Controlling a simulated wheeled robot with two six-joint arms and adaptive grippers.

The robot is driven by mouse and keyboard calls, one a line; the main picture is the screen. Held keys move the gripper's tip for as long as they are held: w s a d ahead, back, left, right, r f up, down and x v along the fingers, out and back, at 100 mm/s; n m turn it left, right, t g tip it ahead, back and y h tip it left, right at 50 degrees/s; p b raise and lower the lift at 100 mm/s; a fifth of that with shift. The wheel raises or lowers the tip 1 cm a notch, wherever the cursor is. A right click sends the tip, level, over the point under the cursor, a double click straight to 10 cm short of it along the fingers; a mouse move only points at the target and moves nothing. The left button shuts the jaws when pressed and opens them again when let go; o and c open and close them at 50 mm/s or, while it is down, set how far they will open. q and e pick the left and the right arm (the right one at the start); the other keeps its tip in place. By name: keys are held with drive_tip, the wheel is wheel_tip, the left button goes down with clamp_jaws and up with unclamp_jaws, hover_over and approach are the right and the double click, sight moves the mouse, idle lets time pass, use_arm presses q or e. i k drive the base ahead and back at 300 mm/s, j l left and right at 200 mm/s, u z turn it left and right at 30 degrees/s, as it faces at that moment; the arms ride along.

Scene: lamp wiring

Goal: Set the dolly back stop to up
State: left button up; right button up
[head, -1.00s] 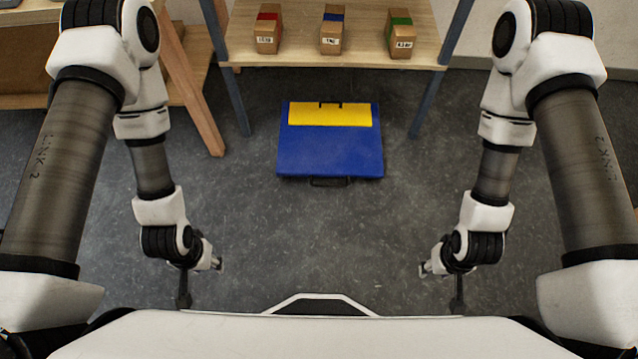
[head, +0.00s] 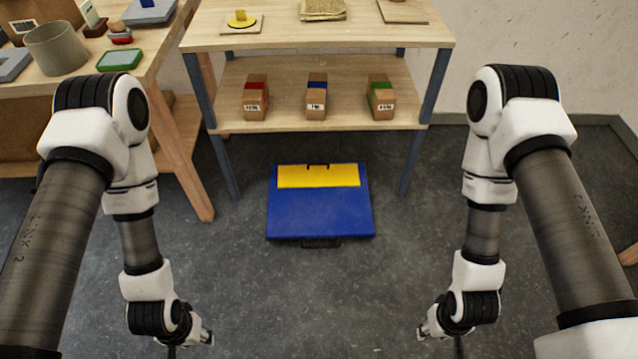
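The blue dolly (head: 319,214) lies flat on the floor in front of and partly below the shelf, in the middle of the head view. A yellow panel (head: 318,177), which looks like its back stop, lies flat along the dolly's far side. A dark handle (head: 320,243) shows at its near edge. My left gripper (head: 207,338) hangs low at the left, nearer to me than the dolly and apart from it. My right gripper (head: 424,333) hangs low at the right, also apart from it. Both are too small and edge-on to tell their opening.
A wooden shelf (head: 316,37) with blue-grey legs stands behind the dolly; three small boxes (head: 316,101) sit on its lower board. A workbench (head: 68,85) with a grey cylinder (head: 56,48) and trays stands at the left. The floor around the dolly's near side is clear.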

sight(321, 174)
drive_tip(key=i+l+u, duration=0.1)
drive_tip(key=u, duration=0.35)
drive_tip(key=i+l+u, duration=0.2)
drive_tip(key=u, duration=0.25)
drive_tip(key=i+l+u, duration=0.1)
drive_tip(key=l, duration=0.25)
drive_tip(key=i+l, duration=0.3)
drive_tip(key=i+l+u, duration=0.15)
drive_tip(key=l, duration=0.3)
drive_tip(key=i+l+u, duration=0.1)
drive_tip(key=l, duration=0.3)
drive_tip(key=i, duration=0.1)
